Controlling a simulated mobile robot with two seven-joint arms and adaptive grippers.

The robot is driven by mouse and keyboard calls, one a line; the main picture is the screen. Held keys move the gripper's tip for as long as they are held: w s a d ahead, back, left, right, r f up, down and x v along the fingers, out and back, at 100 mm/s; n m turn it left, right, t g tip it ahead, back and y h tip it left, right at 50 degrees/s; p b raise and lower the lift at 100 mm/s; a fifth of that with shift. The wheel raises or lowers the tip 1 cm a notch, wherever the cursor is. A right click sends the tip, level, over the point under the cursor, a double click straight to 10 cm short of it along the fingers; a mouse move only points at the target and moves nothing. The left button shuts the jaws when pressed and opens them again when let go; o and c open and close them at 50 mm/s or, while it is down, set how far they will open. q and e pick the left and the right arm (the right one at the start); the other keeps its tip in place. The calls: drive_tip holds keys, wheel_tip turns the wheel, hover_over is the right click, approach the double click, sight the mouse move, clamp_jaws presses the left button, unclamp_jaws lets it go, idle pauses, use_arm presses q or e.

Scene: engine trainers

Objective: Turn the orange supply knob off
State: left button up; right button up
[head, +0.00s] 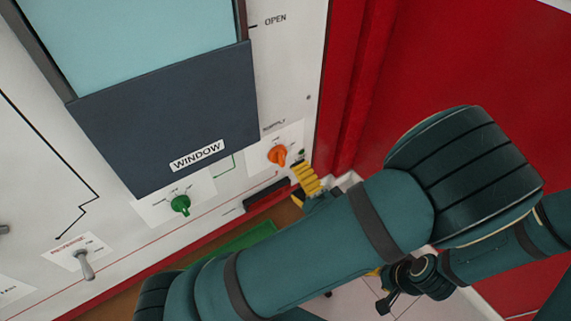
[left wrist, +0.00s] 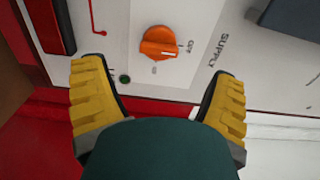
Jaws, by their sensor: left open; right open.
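The orange supply knob (head: 278,155) sits on a white label plate low on the right of the white panel. In the left wrist view, the knob (left wrist: 158,43) is beyond and between my fingertips, with an "OFF" mark beside it and "SUPPLY" printed to the right. A white line shows on its handle. My left gripper (head: 302,188) is just below and right of the knob, its yellow fingers open and empty; they also show spread in the left wrist view (left wrist: 158,72). They appear apart from the knob. My right gripper (head: 390,284) is lower right, partly hidden behind my arm.
A green knob (head: 181,205) sits left of the orange one, under the dark "WINDOW" cover (head: 170,120). A toggle switch (head: 85,264) is at lower left. A small green light (left wrist: 125,79) is near the orange knob. A red wall (head: 450,60) stands at right.

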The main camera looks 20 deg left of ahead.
use_arm(q)
drive_tip(key=shift+v, duration=2.2)
